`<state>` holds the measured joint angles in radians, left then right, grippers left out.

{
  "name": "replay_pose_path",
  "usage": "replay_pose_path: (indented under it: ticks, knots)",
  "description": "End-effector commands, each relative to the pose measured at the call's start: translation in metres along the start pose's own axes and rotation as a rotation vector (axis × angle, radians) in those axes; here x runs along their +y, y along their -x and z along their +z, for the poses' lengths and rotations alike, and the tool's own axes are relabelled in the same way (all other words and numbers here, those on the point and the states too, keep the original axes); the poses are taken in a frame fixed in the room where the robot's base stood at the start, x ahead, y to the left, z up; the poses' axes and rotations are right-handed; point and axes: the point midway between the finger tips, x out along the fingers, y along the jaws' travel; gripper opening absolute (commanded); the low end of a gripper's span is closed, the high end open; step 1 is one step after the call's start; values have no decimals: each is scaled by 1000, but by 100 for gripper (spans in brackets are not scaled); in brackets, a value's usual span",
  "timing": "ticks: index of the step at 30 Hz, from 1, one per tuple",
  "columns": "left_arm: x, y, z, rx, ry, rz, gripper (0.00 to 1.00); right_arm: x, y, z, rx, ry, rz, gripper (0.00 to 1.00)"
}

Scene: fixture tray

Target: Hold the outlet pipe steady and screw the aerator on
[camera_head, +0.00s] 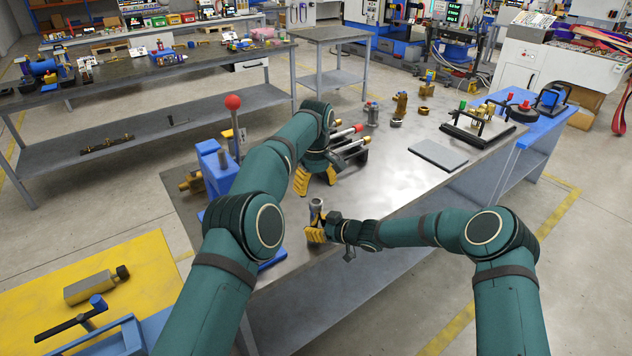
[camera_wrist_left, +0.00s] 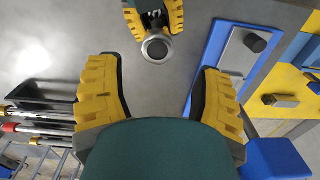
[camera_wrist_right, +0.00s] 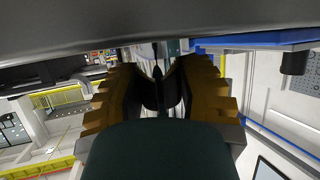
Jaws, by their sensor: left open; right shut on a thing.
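The outlet pipe, by its look a short grey metal tube (camera_head: 317,206), stands upright near the table's front edge. My right gripper (camera_head: 316,231) is shut on it from the right, low on the tube. In the left wrist view the pipe's round top end (camera_wrist_left: 157,47) shows between the right gripper's yellow fingers (camera_wrist_left: 154,14). My left gripper (camera_head: 315,179) is open, pointing down, above and behind the pipe. Its fingers (camera_wrist_left: 160,82) are spread wide with nothing between them. In the right wrist view the right fingers (camera_wrist_right: 158,78) close around a dark, unclear shape. I cannot pick out the aerator.
A dark rack of silver rods (camera_head: 350,146) stands just behind my left gripper. A blue press with a red ball knob (camera_head: 233,103) is on the left. Brass fittings (camera_head: 399,108) and a flat grey plate (camera_head: 438,154) lie farther right. The tabletop between is clear.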

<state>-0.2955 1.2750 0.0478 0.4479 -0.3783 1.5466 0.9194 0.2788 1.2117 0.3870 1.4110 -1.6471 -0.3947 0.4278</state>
Motion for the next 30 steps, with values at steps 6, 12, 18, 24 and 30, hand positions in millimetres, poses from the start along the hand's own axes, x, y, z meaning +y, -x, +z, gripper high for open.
replay_pose_path:
  ticks: [6,12,18,24,30]
  knots:
    - [2,12,1,8,53,9,66,0,0,1,-1,0,0,0]
    - [2,12,1,7,58,11,66,0,0,1,-1,0,0,0]
    - [2,11,1,7,57,10,66,0,0,1,-1,0,0,0]
    - [2,-8,0,6,56,8,66,0,0,1,-1,0,0,0]
    - [2,-39,0,6,57,8,66,0,0,1,-1,0,0,0]
